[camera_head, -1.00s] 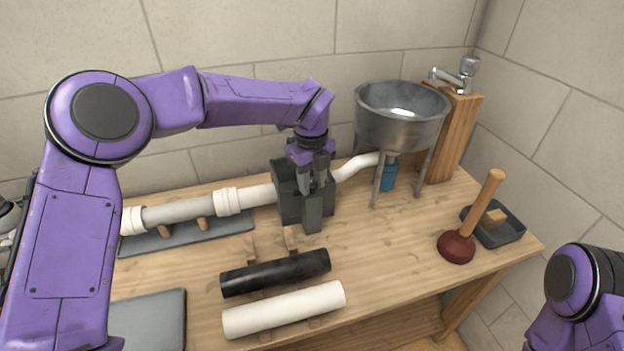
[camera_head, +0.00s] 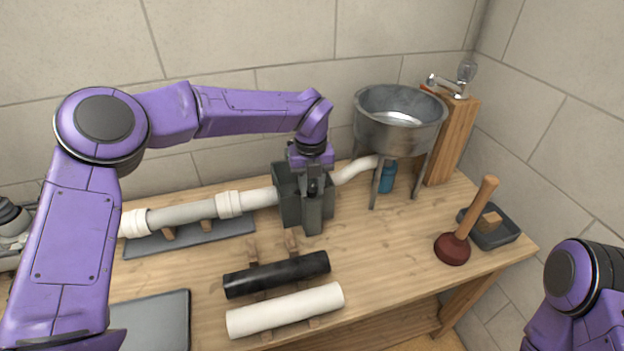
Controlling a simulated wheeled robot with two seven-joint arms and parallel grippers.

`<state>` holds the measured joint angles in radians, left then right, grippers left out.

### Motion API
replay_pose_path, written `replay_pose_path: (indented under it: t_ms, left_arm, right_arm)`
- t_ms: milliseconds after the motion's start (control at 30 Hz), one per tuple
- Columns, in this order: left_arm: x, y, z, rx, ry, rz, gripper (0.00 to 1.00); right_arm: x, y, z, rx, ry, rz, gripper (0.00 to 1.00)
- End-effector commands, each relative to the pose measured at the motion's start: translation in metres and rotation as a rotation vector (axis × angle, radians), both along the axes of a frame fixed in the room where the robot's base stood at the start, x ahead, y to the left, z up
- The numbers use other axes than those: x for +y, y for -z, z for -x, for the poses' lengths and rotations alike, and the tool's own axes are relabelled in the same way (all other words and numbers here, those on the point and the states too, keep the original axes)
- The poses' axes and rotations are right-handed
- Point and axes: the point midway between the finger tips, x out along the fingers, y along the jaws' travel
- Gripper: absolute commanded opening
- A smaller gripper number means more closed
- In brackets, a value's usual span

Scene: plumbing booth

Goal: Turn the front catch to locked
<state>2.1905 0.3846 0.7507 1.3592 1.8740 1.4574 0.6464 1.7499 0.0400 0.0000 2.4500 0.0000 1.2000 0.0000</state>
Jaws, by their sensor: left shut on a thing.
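A dark grey clamp box (camera_head: 288,197) stands on the wooden bench around the white pipe line. My left gripper (camera_head: 313,205) points down at the front of the box. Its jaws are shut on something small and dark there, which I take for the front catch. The fingers and palm hide most of the catch, so I cannot tell its exact angle. Of my right arm only a purple link shows at the lower right edge; its gripper is out of view.
A metal basin (camera_head: 399,118) on legs stands right of the box, with a tap (camera_head: 452,85) on a wooden post behind. A black pipe (camera_head: 277,274) and a white pipe (camera_head: 285,311) lie in front. A plunger (camera_head: 453,248) and a tray (camera_head: 508,238) are at right.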

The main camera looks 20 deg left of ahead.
Motion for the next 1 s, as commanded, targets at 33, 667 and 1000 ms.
replay_pose_path:
  t_ms: [33,667,1000]
  left_arm:
    - [0.0,-0.005,-0.001,-0.002,0.043,0.002,0.01]
    - [0.001,-0.005,-0.001,-0.005,0.634,0.001,0.01]
    - [0.002,-0.004,-0.002,-0.006,0.868,0.001,0.01]
  right_arm:
    - [0.0,-0.008,0.0,0.0,0.0,0.0,0.43]
    - [0.0,-0.053,0.0,0.0,0.0,0.0,0.43]
    - [0.0,-0.068,0.0,0.0,0.0,0.0,0.43]
